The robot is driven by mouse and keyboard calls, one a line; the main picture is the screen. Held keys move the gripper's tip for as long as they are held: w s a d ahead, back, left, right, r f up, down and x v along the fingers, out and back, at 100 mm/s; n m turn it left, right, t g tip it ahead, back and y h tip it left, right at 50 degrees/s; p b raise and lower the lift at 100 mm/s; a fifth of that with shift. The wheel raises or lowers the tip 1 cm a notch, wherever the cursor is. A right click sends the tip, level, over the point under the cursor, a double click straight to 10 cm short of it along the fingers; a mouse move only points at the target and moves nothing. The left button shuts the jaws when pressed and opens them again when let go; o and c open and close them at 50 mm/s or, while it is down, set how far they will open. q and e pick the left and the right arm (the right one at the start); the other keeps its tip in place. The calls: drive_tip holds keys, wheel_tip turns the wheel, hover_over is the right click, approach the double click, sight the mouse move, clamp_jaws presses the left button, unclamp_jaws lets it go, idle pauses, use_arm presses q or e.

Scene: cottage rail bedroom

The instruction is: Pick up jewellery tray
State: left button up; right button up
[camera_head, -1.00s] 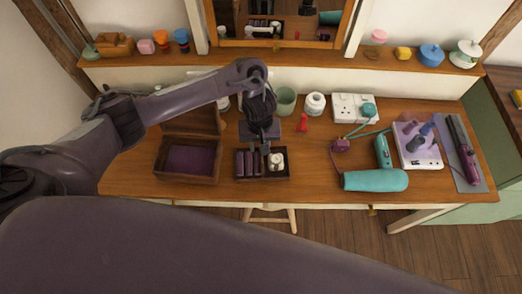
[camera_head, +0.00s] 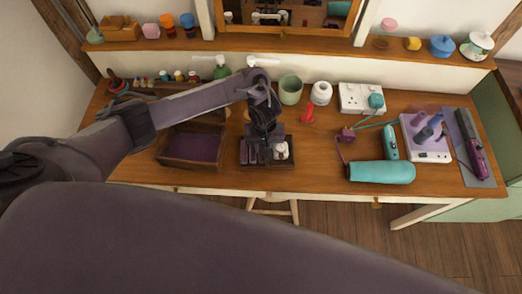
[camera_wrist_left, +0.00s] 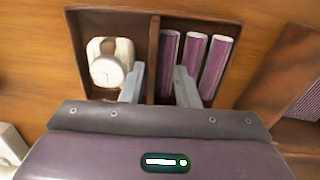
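The jewellery tray (camera_head: 266,164) is a small dark wooden tray near the front edge of the dressing table. It holds purple rolls in one compartment and a white item in the other. My left gripper (camera_head: 266,140) points down at the tray from above. In the left wrist view, the gripper (camera_wrist_left: 159,86) is open, with one finger on each side of the tray's middle divider (camera_wrist_left: 153,50). I cannot tell whether the fingers touch the divider. My right gripper is not in view.
An open purple-lined wooden box (camera_head: 192,148) stands just left of the tray. A green cup (camera_head: 290,90), a white jar (camera_head: 321,93) and a red piece (camera_head: 307,113) stand behind it.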

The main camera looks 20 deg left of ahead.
use_arm(q)
drive_tip(key=shift+c, duration=0.2)
clamp_jaws()
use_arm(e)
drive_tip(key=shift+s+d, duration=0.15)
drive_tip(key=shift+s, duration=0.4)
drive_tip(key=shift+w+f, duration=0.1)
